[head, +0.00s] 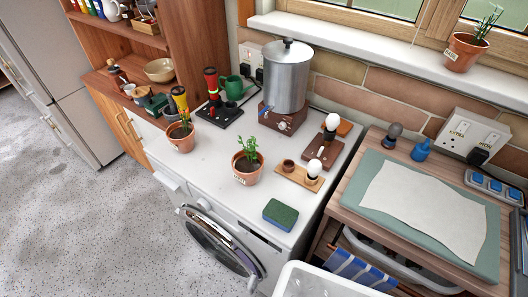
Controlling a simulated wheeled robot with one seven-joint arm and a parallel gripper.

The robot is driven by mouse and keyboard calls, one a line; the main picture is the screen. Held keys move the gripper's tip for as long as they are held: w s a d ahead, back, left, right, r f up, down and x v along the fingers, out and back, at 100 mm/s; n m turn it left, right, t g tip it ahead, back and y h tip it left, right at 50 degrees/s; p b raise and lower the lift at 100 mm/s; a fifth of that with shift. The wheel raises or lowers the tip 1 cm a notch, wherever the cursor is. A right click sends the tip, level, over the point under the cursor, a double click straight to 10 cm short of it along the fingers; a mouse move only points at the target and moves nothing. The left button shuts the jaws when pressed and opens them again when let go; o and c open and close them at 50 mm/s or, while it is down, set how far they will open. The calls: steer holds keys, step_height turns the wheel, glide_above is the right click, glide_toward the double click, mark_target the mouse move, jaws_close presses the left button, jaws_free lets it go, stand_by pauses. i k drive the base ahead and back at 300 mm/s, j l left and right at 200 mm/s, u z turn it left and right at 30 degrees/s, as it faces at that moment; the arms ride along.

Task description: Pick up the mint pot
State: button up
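Three terracotta pots with small pale labels are in the head view; the lettering is too small to read, so I cannot tell for certain which is the mint pot. One terracotta pot (247,173) with a leafy green plant stands upright near the middle of the white worktop. A second terracotta pot (181,140) stands at the worktop's left edge, with a yellow-and-dark object upright at it. A third terracotta pot (463,53) with thin green stems stands on the window sill. My gripper is not in view.
A green-and-dark sponge (280,214) lies in front of the leafy pot, and a wooden board (300,178) with small items lies right of it. A metal urn (287,78) stands behind. The worktop (208,175) is clear left of the leafy pot. Grey floor is open at left.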

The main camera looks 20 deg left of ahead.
mark_target(248, 164)
steer(key=k+j+u, duration=0.1)
steer(key=j+u, duration=0.75)
